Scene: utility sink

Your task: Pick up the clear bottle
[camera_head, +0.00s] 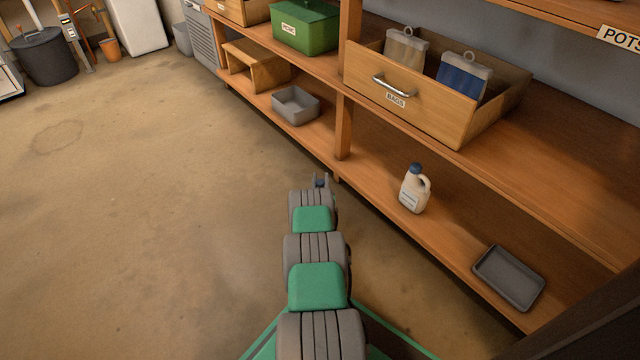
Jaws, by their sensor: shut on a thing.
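My gripper (321,181) is at the far end of my outstretched arm, over the floor just in front of the lower shelf's edge. It is small in view and seen from behind. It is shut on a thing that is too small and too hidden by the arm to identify. I cannot make out a clear bottle anywhere. A cream jug (411,193) with a blue cap, a handle and a label stands upright on the lower shelf, right of my gripper and apart from it.
The lower shelf (455,235) also holds a dark shallow tray (509,277) and a grey bin (296,105). Above are an open wooden drawer (430,108) labelled BAGS and a green box (305,25). A wooden post (344,125) stands beyond my gripper. The floor at left is clear.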

